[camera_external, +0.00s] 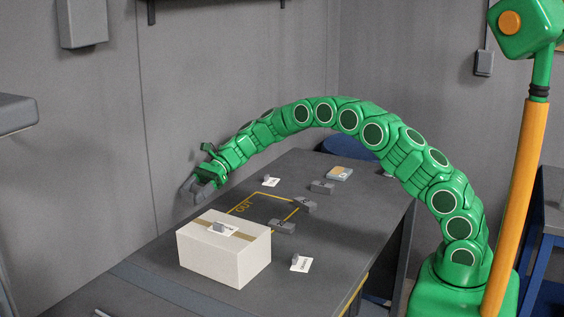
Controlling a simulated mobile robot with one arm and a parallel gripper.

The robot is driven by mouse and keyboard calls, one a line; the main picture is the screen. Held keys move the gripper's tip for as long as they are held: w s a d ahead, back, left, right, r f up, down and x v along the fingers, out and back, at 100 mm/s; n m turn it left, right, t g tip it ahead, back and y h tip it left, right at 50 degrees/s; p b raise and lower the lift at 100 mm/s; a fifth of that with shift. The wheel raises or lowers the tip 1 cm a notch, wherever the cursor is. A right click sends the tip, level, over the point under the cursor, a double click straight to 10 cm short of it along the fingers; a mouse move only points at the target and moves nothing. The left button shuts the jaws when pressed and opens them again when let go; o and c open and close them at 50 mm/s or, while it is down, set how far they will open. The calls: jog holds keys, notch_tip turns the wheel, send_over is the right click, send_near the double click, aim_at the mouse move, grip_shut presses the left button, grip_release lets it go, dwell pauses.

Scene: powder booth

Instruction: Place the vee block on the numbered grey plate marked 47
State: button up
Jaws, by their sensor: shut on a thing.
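My gripper (197,187) is at the left end of the green arm, above the far left part of the table. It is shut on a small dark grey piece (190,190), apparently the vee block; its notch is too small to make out. The gripper hangs in the air behind and left of the carton. Several small grey pieces lie on the table, one at the back (322,187), one at the right of the yellow outline (305,206) and one at its front (283,227). I cannot read a 47 on any, so I cannot tell which is the marked plate.
A white carton (225,262) with a card and small grey piece on top stands at the table's front left. White cards (301,264) lie on the dark table (330,240). A yellow outline reads "OUT" (243,206). A tan-topped item (339,173) lies at the back.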

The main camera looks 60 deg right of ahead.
jog(key=s+d+r+m+t+h, duration=0.1)
jog(key=s+d+m+t, duration=0.35)
jog(key=d, duration=1.25)
jog(key=s+d+m+t+h, duration=0.2)
jog(key=s+d, duration=0.5)
jog(key=d, duration=1)
jog(key=s+d+r+m+t+h, duration=0.25)
jog(key=s+d, duration=0.45)
jog(key=s, duration=0.5)
jog(key=s+d+r+m+t+h, duration=0.1)
jog(key=s+d+r+m+h, duration=0.2)
jog(key=s+d, duration=0.75)
send_over(341, 172)
jog(key=f, duration=0.5)
jog(key=s+f, duration=0.1)
jog(key=f, duration=0.2)
jog(key=shift+a+f, duration=0.1)
jog(key=shift+a, duration=0.1)
jog(key=shift+w+d+f, duration=0.25)
jog(key=shift+w+f, duration=0.1)
jog(key=shift+f, duration=0.2)
jog(key=shift+w+d+f, duration=0.2)
jog(key=shift+w+f, duration=0.15)
jog(key=shift+f, duration=1.45)
